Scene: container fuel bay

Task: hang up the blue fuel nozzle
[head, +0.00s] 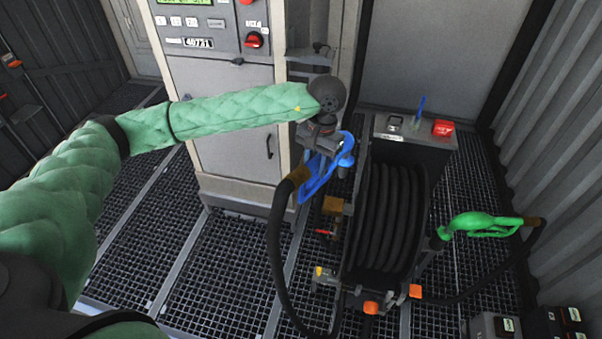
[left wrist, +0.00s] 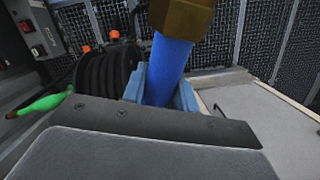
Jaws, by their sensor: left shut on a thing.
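The blue fuel nozzle (head: 318,176) is in my left gripper (head: 326,140), in front of the pump cabinet and left of the hose reel. A black hose runs from its brass-coloured end down to the floor. In the left wrist view the blue nozzle (left wrist: 168,72) stands between the light-blue fingers, with its brass collar (left wrist: 182,16) at the top. The gripper hides part of the nozzle in the head view. A dark holder (head: 312,57) sticks out from the cabinet's side post, just above and behind my left gripper. My right gripper is not in view.
The pump cabinet (head: 228,130) stands behind my left arm. The hose reel (head: 386,220) stands to the right, with a green nozzle (head: 482,224) at its right side. Black boxes lie at the lower right. The grated floor at the front left is clear.

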